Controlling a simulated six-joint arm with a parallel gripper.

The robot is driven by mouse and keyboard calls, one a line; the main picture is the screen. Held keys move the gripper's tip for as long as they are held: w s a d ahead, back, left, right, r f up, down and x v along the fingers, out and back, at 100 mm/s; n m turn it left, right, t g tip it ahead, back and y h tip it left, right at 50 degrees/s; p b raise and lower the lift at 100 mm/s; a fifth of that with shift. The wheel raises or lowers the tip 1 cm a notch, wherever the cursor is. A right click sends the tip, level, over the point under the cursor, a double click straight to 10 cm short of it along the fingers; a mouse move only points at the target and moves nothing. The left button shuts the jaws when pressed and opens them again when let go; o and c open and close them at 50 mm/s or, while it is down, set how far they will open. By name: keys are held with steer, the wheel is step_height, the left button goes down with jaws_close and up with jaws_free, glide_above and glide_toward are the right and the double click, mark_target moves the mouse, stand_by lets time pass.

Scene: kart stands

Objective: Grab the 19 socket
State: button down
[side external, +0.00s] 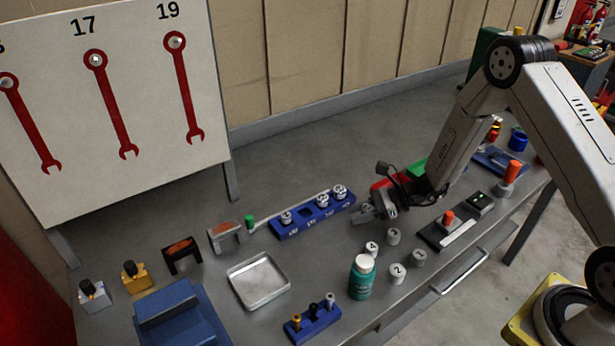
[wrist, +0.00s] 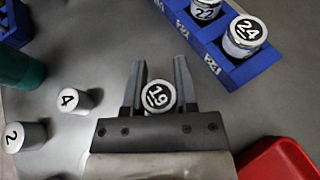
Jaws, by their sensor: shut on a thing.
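The 19 socket (wrist: 158,96) is a silver cylinder with a white "19" on a black disc on top. In the wrist view it sits between the two fingers of my gripper (wrist: 160,72), close to the palm. My gripper is shut on it. In the side view my gripper (side external: 376,208) is low over the bench, right of the blue socket rack (side external: 290,232). I cannot tell whether the socket touches the bench. The rack also shows in the wrist view (wrist: 238,72), holding the 22 socket (wrist: 206,10) and the 24 socket (wrist: 245,34).
A red bin (wrist: 278,160) is close at the lower right of the wrist view. A metal tray (side external: 259,281) lies left.

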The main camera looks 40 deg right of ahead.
steer(key=shift+r, duration=0.5)
steer(key=s+r, duration=1.1)
steer(key=s, duration=0.3)
steer(key=shift+d, duration=0.3)
